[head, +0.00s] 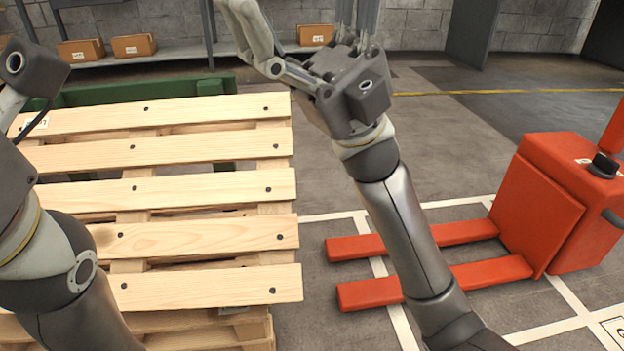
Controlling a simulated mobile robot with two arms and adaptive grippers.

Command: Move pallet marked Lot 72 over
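A pale wooden pallet (200,190) with several slats and dark nail heads fills the left half of the head view. A small white label (38,124) sits at its far left corner, partly hidden by my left arm, and its text is not readable. More wooden boards (215,325) show beneath the near edge, like a second layer. My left gripper (28,75) is at the pallet's left edge, cut by the frame, its fingers unclear. My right gripper (305,15) is raised beyond the pallet's far right corner, its fingers reaching the top edge of the picture. I see nothing held in it.
A red pallet truck (545,205) stands at right, its two forks (420,238) pointing at the pallet. Green boards (150,92) lie behind and partly below the pallet. Cardboard boxes (134,45) sit on a back shelf (180,54). White lines mark the floor between pallet and truck.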

